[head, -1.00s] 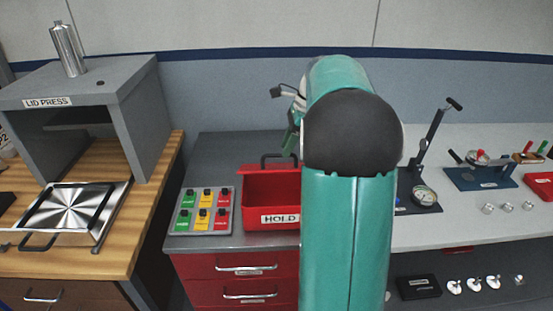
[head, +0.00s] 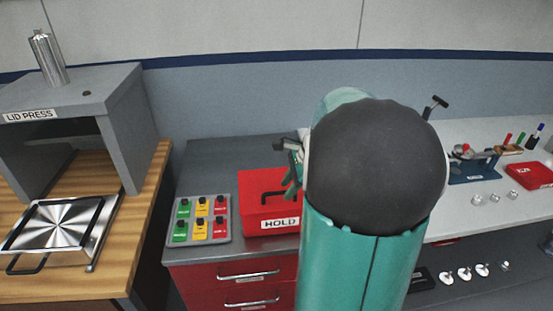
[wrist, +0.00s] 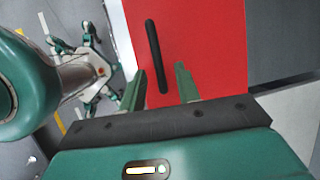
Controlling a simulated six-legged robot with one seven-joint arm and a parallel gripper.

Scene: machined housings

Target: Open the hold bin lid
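The red hold bin (head: 255,225) stands on the dark grey counter with its HOLD label facing front. Its red lid (head: 256,183) looks flat and shut, with a black bar handle (head: 264,196) on top. My gripper (head: 287,170) is above the bin's right side, partly hidden by my arm. In the wrist view, the red lid (wrist: 205,35) fills the middle and the black handle (wrist: 153,50) runs out ahead of the fingers. My gripper (wrist: 162,88) is open, its green fingers apart with the handle's near end showing between them. Contact with the handle cannot be told.
A panel of green, yellow and red buttons (head: 200,222) sits just left of the bin. The lid press (head: 105,95) and a steel tray (head: 60,228) are further left. Red drawers (head: 225,278) are below. Gauges and small parts lie on the right bench (head: 440,215).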

